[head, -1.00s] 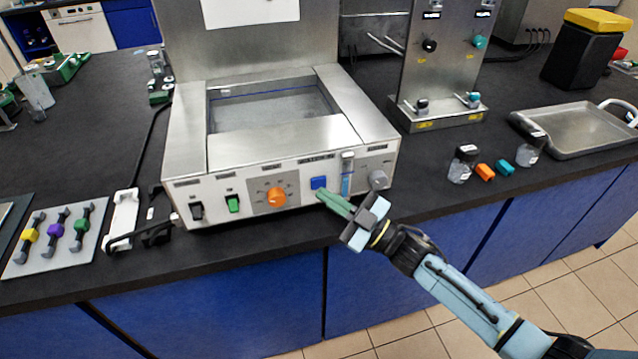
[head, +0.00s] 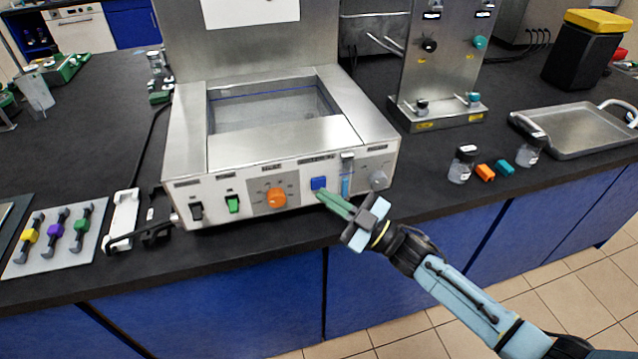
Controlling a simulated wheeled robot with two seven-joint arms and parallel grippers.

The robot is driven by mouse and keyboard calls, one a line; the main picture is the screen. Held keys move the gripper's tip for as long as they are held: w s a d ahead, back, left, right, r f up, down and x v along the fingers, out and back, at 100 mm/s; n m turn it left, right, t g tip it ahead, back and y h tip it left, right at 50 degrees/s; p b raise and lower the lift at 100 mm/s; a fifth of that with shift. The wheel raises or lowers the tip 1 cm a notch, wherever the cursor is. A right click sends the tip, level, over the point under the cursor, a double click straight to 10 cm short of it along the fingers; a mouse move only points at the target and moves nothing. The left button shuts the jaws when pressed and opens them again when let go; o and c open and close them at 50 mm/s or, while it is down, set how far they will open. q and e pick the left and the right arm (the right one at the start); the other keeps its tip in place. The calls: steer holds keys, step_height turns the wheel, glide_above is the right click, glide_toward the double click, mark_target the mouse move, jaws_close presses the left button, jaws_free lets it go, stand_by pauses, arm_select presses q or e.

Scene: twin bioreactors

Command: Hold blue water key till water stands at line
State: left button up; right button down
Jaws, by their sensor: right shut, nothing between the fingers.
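The steel water bath (head: 230,154) stands on the dark bench with its open basin on top. A blue line (head: 262,93) runs along the basin's back inner wall. The water below is clear and its exact level is hard to tell. The blue water key (head: 319,183) is on the front panel. A sight tube (head: 346,183) with blue inside is just right of it. My right gripper (head: 323,196) is shut and empty, its green fingertips at the lower edge of the blue key; whether they press it in cannot be told. My left gripper is not in view.
The panel also has an orange knob (head: 276,197), a green switch (head: 233,204), a black switch (head: 196,211) and a grey knob (head: 378,180). Jars, small orange and teal blocks and a metal tray (head: 575,150) lie to the right. A valve stand (head: 440,116) is behind.

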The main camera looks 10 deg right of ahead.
steer(key=shift+w, duration=0.1)
stand_by(0.6)
steer(key=shift+w, duration=0.3)
steer(key=shift+w+b, duration=0.35)
steer(key=shift+w, duration=0.05)
stand_by(6.6)
